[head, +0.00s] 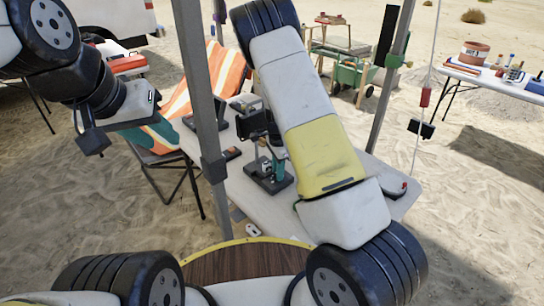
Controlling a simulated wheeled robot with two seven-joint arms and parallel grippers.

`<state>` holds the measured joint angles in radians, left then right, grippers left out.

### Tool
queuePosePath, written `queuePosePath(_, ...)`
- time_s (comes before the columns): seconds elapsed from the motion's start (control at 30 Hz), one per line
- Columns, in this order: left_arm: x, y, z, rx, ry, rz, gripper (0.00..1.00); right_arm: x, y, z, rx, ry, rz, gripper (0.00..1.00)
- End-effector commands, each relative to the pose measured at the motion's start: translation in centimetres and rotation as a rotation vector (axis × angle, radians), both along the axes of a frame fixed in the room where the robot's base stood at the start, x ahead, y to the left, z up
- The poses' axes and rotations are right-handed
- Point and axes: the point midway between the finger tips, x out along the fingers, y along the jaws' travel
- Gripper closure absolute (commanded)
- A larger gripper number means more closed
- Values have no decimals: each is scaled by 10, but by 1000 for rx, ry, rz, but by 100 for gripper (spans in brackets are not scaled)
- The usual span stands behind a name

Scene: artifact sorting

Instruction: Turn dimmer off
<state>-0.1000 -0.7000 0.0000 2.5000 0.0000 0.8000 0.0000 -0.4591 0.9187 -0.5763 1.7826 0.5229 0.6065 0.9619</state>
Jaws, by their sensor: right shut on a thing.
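My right arm crosses the middle of the head view and hides much of the table behind it. A dark part at its left edge looks like my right gripper (257,123), low over the table, by a dark stand-like device with a teal cylinder (277,163). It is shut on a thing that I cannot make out. My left gripper (92,138) hangs at the left, apart from the table; its finger gap is unclear. I cannot pick out the dimmer for certain.
The white table (250,203) holds small dark items. A grey pole (200,95) stands left of it. A striped deck chair (190,90) is behind the pole. A black box (422,128) hangs by a cord at the right. A second table (480,76) holds pots and tools. Sand lies between.

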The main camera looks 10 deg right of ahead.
Motion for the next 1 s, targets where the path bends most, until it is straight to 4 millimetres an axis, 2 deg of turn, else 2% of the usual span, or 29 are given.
queuePosePath(1.0, 0, 0, 0, 0, 0, 0, 64, 1, 0, 1, 0, -2, 933, 100)
